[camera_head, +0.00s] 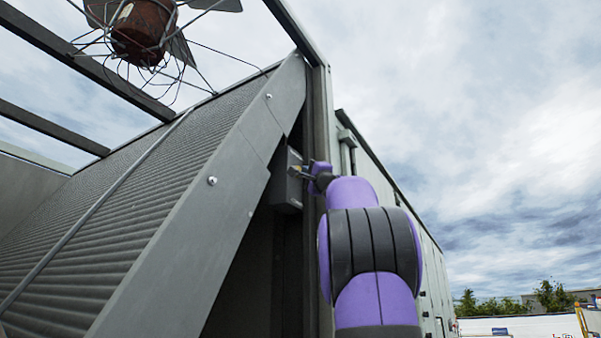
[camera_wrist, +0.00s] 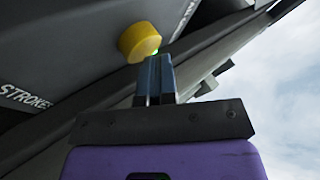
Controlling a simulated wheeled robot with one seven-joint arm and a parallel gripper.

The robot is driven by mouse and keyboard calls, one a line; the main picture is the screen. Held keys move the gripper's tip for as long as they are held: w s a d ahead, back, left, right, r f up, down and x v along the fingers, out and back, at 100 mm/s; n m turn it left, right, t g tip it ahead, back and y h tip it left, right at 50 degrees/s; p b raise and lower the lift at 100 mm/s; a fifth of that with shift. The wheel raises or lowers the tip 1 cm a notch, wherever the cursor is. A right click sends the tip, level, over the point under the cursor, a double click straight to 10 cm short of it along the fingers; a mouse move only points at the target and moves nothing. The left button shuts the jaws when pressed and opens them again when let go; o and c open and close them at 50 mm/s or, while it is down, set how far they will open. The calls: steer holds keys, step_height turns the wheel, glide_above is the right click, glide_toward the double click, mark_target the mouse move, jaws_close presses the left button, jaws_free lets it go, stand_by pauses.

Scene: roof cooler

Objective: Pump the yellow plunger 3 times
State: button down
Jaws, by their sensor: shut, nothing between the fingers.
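The yellow plunger (camera_wrist: 139,42) is a round knob on a dark grey panel in the wrist view. My gripper (camera_wrist: 156,60) is shut and empty, its fingertips at the plunger's lower right edge. They look very close to it, but I cannot tell whether they touch. In the head view my gripper (camera_head: 303,172) is at the grey box (camera_head: 286,180) mounted beside the upright post. The plunger cannot be made out clearly there, being small and close to my gripper.
White lettering reading "STROKE" (camera_wrist: 25,97) is on the panel. A sloping grey beam (camera_head: 215,195) and ribbed panel (camera_head: 110,190) lie left of the box. A caged fan (camera_head: 143,30) hangs above. A grey cabinet wall (camera_head: 434,265) runs behind my arm. Open sky is to the right.

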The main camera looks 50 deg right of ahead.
steer(key=shift+s+d, duration=0.15)
steer(key=shift+s, duration=1.3)
steer(key=shift+s+d, duration=0.1)
steer(key=shift+s, duration=1.35)
